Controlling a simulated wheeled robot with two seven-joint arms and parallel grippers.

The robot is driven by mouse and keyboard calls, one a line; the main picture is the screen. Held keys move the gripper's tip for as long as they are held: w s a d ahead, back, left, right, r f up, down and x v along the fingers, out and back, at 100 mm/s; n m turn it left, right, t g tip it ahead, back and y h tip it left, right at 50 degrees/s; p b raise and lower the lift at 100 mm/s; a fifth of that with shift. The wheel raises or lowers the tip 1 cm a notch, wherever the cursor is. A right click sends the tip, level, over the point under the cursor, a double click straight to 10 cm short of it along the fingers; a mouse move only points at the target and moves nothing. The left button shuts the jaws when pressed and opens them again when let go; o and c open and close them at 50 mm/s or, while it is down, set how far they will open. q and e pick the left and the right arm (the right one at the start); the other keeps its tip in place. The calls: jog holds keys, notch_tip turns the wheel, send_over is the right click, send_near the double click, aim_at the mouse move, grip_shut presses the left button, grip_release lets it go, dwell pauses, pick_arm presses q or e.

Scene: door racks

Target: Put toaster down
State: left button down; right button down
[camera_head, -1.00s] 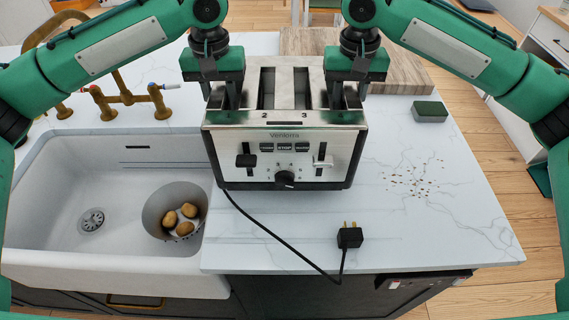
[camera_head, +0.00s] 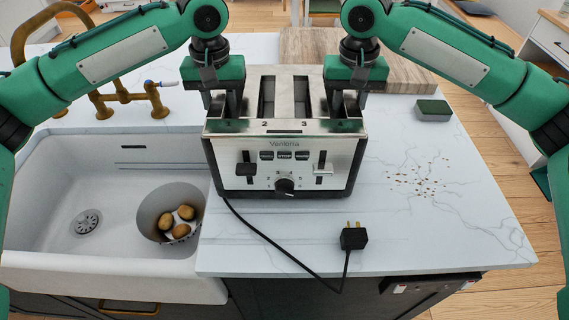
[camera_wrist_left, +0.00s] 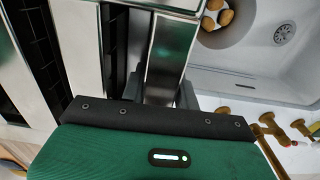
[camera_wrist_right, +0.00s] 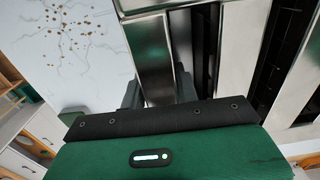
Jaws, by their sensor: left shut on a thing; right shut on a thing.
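The silver toaster (camera_head: 285,155) is upright at the middle of the white marble counter in the head view. Its black cord runs forward to a plug (camera_head: 353,237) lying near the counter's front edge. My left gripper (camera_head: 226,108) is shut on the toaster's left top side, with fingers in the slot there. My right gripper (camera_head: 345,108) is shut on its right top side in the same way. The toaster's metal top also shows in the left wrist view (camera_wrist_left: 85,45) and the right wrist view (camera_wrist_right: 240,50). Whether its base touches the counter I cannot tell.
A wooden board (camera_head: 400,72) lies behind. A green sponge (camera_head: 433,110) and crumbs (camera_head: 420,182) are at right. The counter right of the toaster is mostly clear.

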pick_arm(q)
jog(key=shift+w+a+f, duration=0.1)
jog(key=shift+a+f, duration=0.05)
jog(key=shift+a, duration=0.1)
pick_arm(e)
jog(key=shift+w+d+f, duration=0.1)
jog(key=shift+d, duration=0.15)
pick_arm(q)
jog(key=c, duration=1.4)
grip_release()
jog(key=shift+f, duration=0.15)
jog(key=shift+c, duration=0.2)
pick_arm(e)
jog(key=c, duration=1.4)
grip_release()
jog(key=shift+f, duration=0.15)
jog(key=shift+c, duration=0.2)
pick_arm(q)
jog(key=o, duration=0.4)
pick_arm(e)
jog(key=o, duration=0.4)
pick_arm(q)
jog(key=shift+s+d, duration=0.1)
jog(key=shift+s, duration=0.1)
pick_arm(e)
jog(key=shift+s+a, duration=0.1)
jog(key=shift+s, duration=0.1)
